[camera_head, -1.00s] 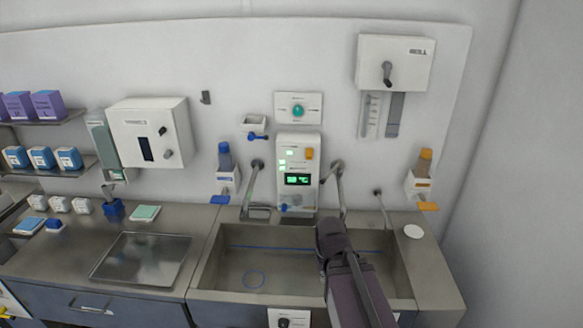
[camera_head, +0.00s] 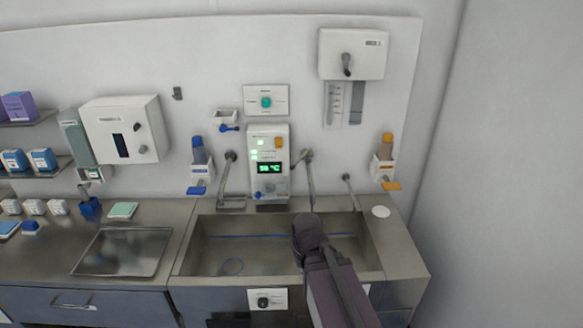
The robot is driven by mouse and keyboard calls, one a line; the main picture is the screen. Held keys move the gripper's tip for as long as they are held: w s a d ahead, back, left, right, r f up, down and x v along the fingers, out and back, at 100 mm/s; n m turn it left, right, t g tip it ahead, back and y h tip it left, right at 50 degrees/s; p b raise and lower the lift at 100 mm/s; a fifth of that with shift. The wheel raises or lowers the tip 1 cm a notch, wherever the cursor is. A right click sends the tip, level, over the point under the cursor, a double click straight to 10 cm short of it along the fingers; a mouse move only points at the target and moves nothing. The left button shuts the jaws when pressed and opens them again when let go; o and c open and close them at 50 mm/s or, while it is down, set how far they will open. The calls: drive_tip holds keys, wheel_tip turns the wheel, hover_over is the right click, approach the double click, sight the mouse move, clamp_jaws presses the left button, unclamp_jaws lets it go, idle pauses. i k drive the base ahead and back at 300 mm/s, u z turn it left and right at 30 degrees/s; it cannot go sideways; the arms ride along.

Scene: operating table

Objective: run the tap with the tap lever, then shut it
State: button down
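A steel sink (camera_head: 200,245) is set in the counter below a white wall unit (camera_head: 268,140) with a lit green display. A long metal arm (camera_head: 228,178) hangs from the wall left of the unit. Another metal arm (camera_head: 310,182) hangs to its right, and a thinner one (camera_head: 351,192) is further right. I cannot tell which is the tap lever and which are spouts. No running water is visible. My dark arm reaches up from the bottom over the sink, its rounded joint in front of the right basin. I cannot make out my gripper.
Blue-capped (camera_head: 198,152) and orange-capped (camera_head: 387,146) bottles sit in wall holders beside the sink. A steel tray (camera_head: 122,251) and a green pad (camera_head: 123,210) lie on the left counter. A white disc (camera_head: 381,211) lies at right.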

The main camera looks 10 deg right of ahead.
sight(308, 152)
drive_tip(key=z, duration=0.4)
drive_tip(key=k, duration=0.3)
drive_tip(key=u, duration=1.2)
drive_tip(key=i, duration=0.7)
drive_tip(key=z, duration=0.6)
